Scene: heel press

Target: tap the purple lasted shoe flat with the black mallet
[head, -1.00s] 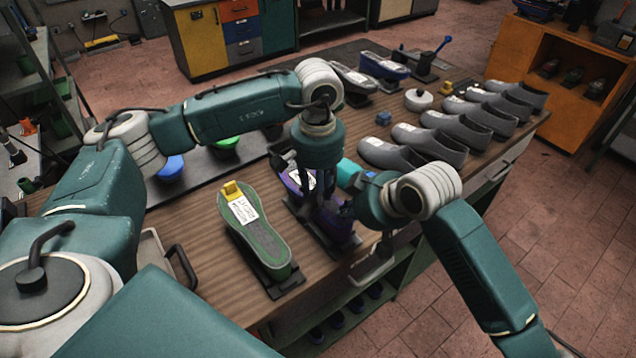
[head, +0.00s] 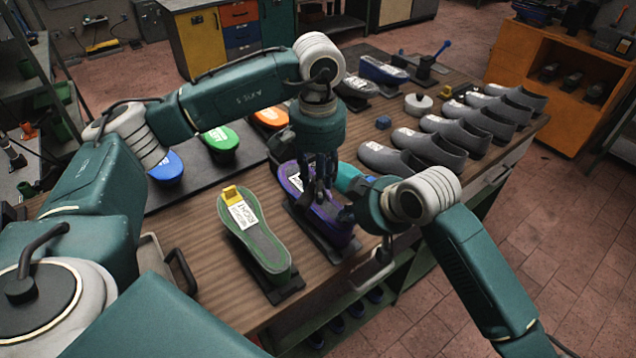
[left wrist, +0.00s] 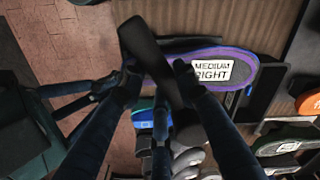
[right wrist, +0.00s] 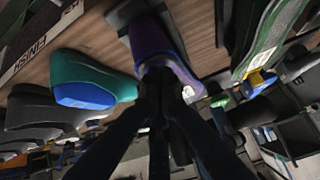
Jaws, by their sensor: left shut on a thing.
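The purple lasted shoe (head: 337,228) lies sole up on a black stand at the table's front edge. Its white label reads MEDIUM RIGHT in the left wrist view (left wrist: 213,70). My left gripper (head: 320,188) is above the shoe, shut on the black mallet. The mallet (left wrist: 150,58) shows as a dark bar between the fingers in the left wrist view, overlapping one end of the shoe. My right gripper (right wrist: 162,80) is close at one end of the purple shoe (right wrist: 155,42); whether its fingers touch it or are closed is unclear.
A green-soled shoe (head: 262,240) on a stand is to the left of the purple one. A teal shoe (right wrist: 95,75) is close beside my right gripper. Grey shoes (head: 395,158) line the right side. Blue, green and orange-soled shoes stand on a dark mat (head: 200,182) behind.

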